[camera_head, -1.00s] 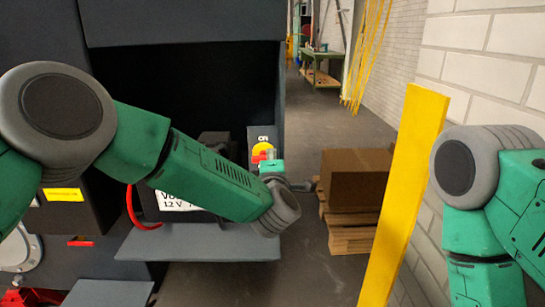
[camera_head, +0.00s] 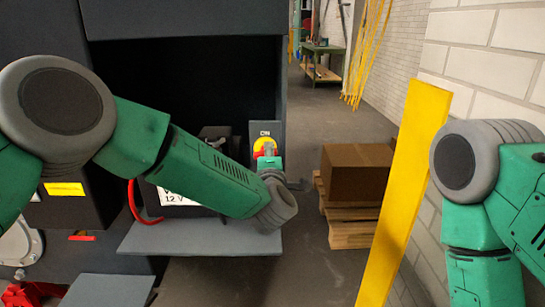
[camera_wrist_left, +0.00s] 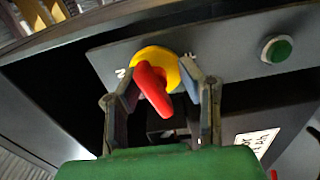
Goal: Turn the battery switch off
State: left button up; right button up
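The battery switch is a yellow disc (camera_head: 262,143) with a red handle, on a dark panel below an "ON" label. In the left wrist view the yellow disc (camera_wrist_left: 170,58) and its red handle (camera_wrist_left: 153,88) show clearly, with the handle slanting down. My left gripper (camera_wrist_left: 160,76) is open, with one finger on each side of the handle; whether either finger touches it I cannot tell. In the head view my left gripper (camera_head: 268,158) is in front of the switch and partly hides it. My right arm is at the right edge; its gripper is out of view.
A green button (camera_wrist_left: 277,49) is on the same panel. A battery with a white label (camera_head: 175,198) and a red cable sits on a grey shelf (camera_head: 200,240). A yellow post (camera_head: 405,190), a cardboard box (camera_head: 357,173) on a pallet and a white brick wall are to the right.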

pick_arm(q)
jog(key=shift+r, duration=0.1)
jog(key=shift+s+d, duration=0.15)
jog(key=shift+s, duration=0.1)
jog(key=s, duration=1.1)
jog(key=shift+s, duration=0.2)
